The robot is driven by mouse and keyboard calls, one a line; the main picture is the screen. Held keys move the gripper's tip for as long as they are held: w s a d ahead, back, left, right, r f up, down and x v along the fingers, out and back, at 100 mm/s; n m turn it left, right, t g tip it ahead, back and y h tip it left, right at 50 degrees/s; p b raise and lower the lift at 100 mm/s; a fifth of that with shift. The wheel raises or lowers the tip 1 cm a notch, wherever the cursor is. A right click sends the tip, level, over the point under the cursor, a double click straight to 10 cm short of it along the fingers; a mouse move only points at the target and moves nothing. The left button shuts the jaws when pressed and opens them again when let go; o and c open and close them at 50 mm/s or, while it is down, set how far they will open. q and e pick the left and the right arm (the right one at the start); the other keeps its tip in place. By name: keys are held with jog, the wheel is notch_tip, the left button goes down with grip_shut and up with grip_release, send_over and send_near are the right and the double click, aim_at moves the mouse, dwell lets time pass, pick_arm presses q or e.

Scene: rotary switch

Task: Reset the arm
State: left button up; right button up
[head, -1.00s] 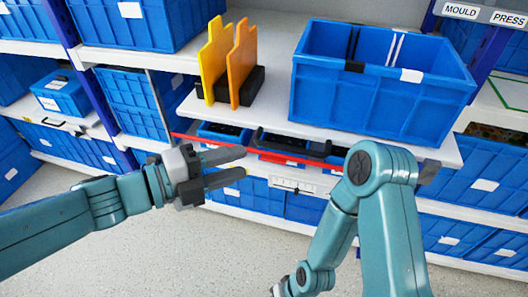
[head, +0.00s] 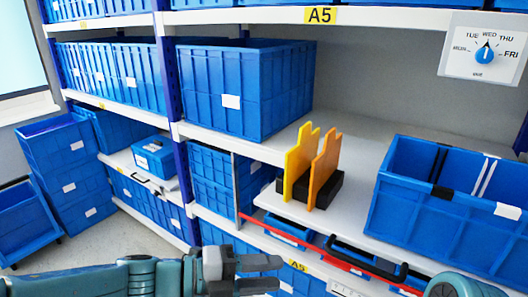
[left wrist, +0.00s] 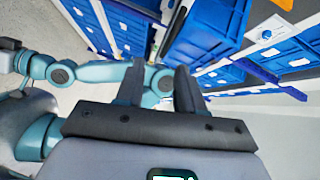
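My left gripper (head: 262,274) is at the bottom of the head view, in front of the lower shelves. Its two fingers are apart with nothing between them; the left wrist view also shows the open fingers (left wrist: 155,88). My right arm shows only as a teal joint at the bottom right of the head view, and its gripper is out of the picture there. The rotary switch (head: 486,54) is a blue knob on a white panel at the upper right, with day labels around it and its pointer up, near WED. No gripper is near it.
A shelf (head: 345,222) holds orange and yellow plates (head: 312,168) in a black stand and a large blue crate (head: 450,215) at the right. A red bar (head: 335,258) runs along its front edge. Blue bins fill the racks at the left. Floor is free at the lower left.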

pick_arm(q)
jog(key=w+a+f+n+t+y+p, duration=0.1)
jog(key=a+f+n+t+y+p, duration=0.15)
jog(key=f+n, duration=0.7)
jog(key=w+a+f+n+t+y+p, duration=0.1)
jog(key=w+a+f+n+y, duration=0.15)
jog(key=f+n, duration=0.7)
jog(key=s+a+f+n+g+y, duration=0.3)
jog(key=s+f+n, duration=0.4)
jog(key=s+f, duration=0.2)
jog(key=s+a+f+n+g+y, duration=0.3)
jog(key=s+a+f+n, duration=0.1)
jog(key=s+f+n, duration=0.3)
notch_tip(320, 180, down, 2)
jog(key=shift+s+a+f+n+y, duration=0.3)
jog(key=shift+s+y, duration=0.1)
jog(key=shift+s, duration=0.75)
jog(key=shift+r+g, duration=0.1)
jog(key=shift+g, duration=0.15)
